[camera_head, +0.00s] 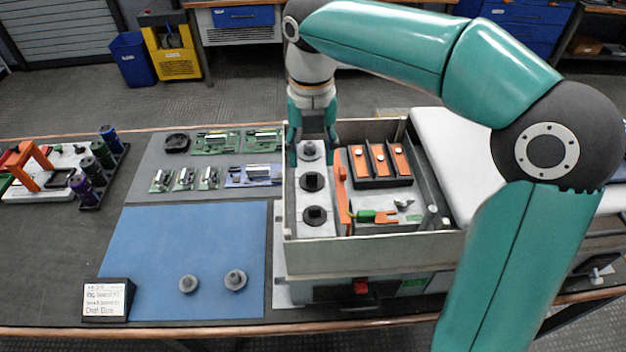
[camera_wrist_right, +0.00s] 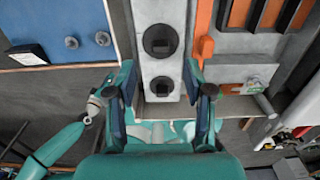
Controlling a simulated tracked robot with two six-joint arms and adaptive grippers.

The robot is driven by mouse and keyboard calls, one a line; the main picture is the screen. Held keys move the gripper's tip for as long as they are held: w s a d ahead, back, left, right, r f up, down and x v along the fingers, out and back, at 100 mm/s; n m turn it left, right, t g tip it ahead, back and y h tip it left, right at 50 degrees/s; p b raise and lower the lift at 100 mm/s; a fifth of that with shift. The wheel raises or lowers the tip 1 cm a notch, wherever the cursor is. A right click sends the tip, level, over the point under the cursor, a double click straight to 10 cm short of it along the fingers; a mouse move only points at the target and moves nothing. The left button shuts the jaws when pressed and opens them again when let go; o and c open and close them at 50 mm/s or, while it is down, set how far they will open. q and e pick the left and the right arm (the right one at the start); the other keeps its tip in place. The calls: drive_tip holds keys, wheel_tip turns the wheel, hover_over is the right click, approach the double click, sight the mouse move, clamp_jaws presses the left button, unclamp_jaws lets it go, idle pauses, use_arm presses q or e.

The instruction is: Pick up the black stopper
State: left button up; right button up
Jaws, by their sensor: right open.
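A pale strip (camera_head: 318,231) inside the open box carries three stoppers in a row. The near stopper (camera_head: 314,215) and the middle stopper (camera_head: 312,181) are black; the far stopper (camera_head: 310,150) looks grey. Two black stoppers also show in the right wrist view, one upper (camera_wrist_right: 160,40) and one lower (camera_wrist_right: 162,86). My right gripper (camera_head: 312,158) is open and empty, pointing down, its fingers either side of the far stopper in the head view. Its height above the strip is hard to tell. My left gripper is not in view.
The box wall (camera_head: 375,256) surrounds the strip. An orange bar (camera_head: 341,195) stands just right of the strip, beside a dark block with orange tops (camera_head: 378,165). Two grey stoppers (camera_head: 188,284) (camera_head: 235,280) sit on the blue mat (camera_head: 190,240), mostly clear, near a label stand (camera_head: 107,300).

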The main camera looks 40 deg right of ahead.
sight(312, 174)
drive_tip(key=f, duration=0.5)
drive_tip(key=shift+w+d, duration=0.1)
drive_tip(key=shift+d, duration=0.1)
drive_tip(key=c, duration=0.9)
